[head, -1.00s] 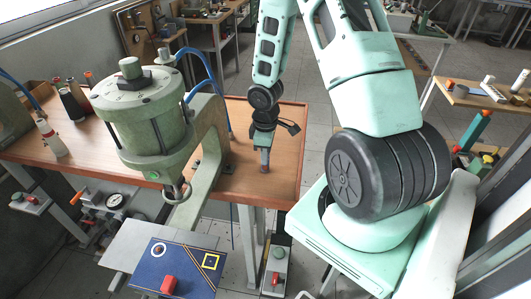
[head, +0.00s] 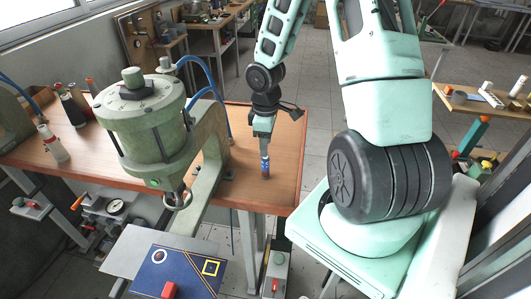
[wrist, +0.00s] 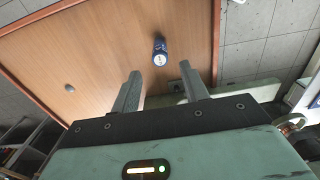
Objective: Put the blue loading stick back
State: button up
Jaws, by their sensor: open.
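The blue loading stick (head: 265,168) stands upright on the brown table top near its right edge. It also shows in the wrist view (wrist: 160,53), with a pale end face, just beyond my fingertips. My gripper (head: 264,152) is above the stick in the head view. In the wrist view my gripper (wrist: 160,72) has its two fingers spread apart with nothing between them. The stick lines up with the gap between the fingers and looks clear of them.
A green pneumatic press (head: 140,115) stands left of the stick on the table (head: 285,150). A navy board (head: 190,285) with a yellow square, a white ring and a red block lies in front. A small grey knob (wrist: 69,87) sits on the table. The table around the stick is mostly clear.

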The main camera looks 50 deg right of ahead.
notch_tip(320, 180, up, 5)
dwell(0.8)
